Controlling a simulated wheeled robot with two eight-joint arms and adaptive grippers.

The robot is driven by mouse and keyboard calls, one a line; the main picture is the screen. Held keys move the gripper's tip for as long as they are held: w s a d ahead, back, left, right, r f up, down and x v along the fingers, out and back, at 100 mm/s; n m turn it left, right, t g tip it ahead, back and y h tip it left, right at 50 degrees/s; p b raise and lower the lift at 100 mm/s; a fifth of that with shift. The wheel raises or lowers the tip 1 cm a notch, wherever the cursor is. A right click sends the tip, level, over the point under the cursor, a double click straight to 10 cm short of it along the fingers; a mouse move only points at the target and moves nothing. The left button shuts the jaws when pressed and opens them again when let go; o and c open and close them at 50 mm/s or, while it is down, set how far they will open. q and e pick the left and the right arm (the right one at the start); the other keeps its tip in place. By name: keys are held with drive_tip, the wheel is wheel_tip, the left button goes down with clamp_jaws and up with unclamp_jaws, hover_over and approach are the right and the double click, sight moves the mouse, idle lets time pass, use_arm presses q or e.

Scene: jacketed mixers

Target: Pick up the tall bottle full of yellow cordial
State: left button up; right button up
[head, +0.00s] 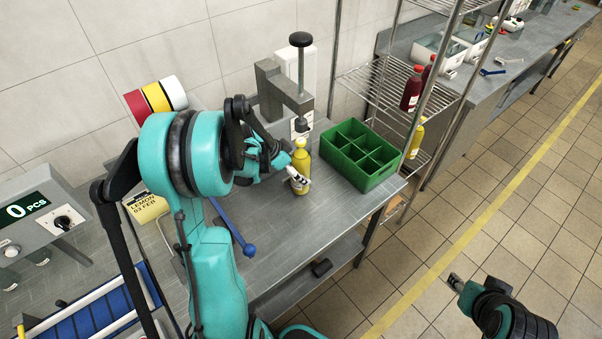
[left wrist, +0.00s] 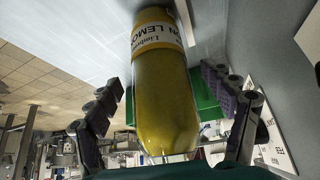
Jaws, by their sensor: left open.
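The tall bottle of yellow cordial (head: 302,160) stands upright on the steel bench, under the capping press, left of the green crate. In the left wrist view the bottle (left wrist: 165,105) fills the middle, with a pale label reading "LEMON". My left gripper (head: 291,171) is at the bottle in the head view and hides part of it. In the left wrist view its dark fingers are apart, one on each side of the bottle, with gaps showing. My right gripper (head: 457,283) hangs over the floor at the lower right, away from the bench; its jaw state is unclear.
The green divided crate (head: 378,171) stands close to the right of the bottle, its visible compartments empty. The press (head: 290,95) rises behind. A wire rack (head: 385,80) holds red bottles (head: 411,93) and a yellow bottle (head: 416,140).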

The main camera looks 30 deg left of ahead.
use_arm(q)
drive_tip(key=shift+x, duration=1.2)
drive_tip(key=shift+r, duration=0.1)
drive_tip(key=c, duration=0.4)
clamp_jaws()
drive_tip(key=shift+r, duration=0.1)
